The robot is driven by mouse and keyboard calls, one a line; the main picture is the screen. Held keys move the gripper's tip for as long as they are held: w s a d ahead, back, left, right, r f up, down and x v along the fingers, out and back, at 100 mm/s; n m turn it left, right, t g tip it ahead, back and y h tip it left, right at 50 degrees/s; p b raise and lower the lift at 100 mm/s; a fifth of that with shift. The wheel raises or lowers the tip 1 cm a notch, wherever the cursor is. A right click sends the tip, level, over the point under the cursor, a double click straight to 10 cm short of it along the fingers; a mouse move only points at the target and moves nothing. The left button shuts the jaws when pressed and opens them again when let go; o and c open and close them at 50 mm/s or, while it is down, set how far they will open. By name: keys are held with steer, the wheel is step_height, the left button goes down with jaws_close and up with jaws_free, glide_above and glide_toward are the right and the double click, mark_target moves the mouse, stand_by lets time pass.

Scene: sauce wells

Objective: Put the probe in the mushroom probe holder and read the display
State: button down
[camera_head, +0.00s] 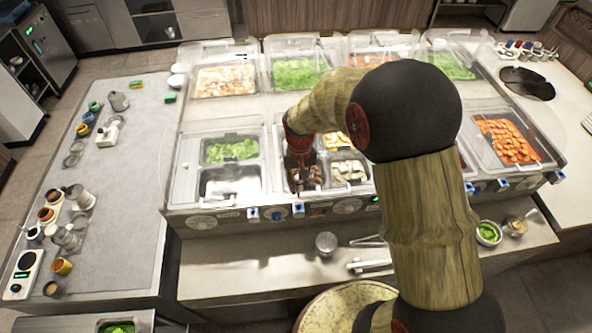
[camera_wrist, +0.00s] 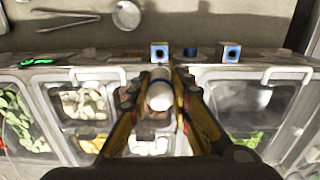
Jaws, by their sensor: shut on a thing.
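My gripper (camera_head: 300,182) reaches down over the front middle wells in the head view. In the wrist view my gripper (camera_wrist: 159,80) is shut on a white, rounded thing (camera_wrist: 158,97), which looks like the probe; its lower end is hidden. Below the gripper is a well of brown pieces (camera_head: 312,177), which look like mushrooms. Blue-faced holders line the counter's front, including one at the left (camera_head: 253,214) and two in the wrist view, near the fingertips (camera_wrist: 159,53) and farther right (camera_wrist: 231,52). I cannot tell which belongs to the mushrooms. A green-lit display (camera_head: 376,199) is too small to read.
Clear lids (camera_head: 232,126) stand around the wells. Pale pieces (camera_head: 349,171) fill a neighbouring well.

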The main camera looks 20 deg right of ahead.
mark_target(299, 193)
steer(key=shift+f+b, duration=1.7)
steer(key=shift+f, duration=1.2)
steer(key=shift+s+f+b, duration=0.1)
steer(key=shift+f+b, duration=1.85)
steer(key=shift+f, duration=0.85)
stand_by(2.3)
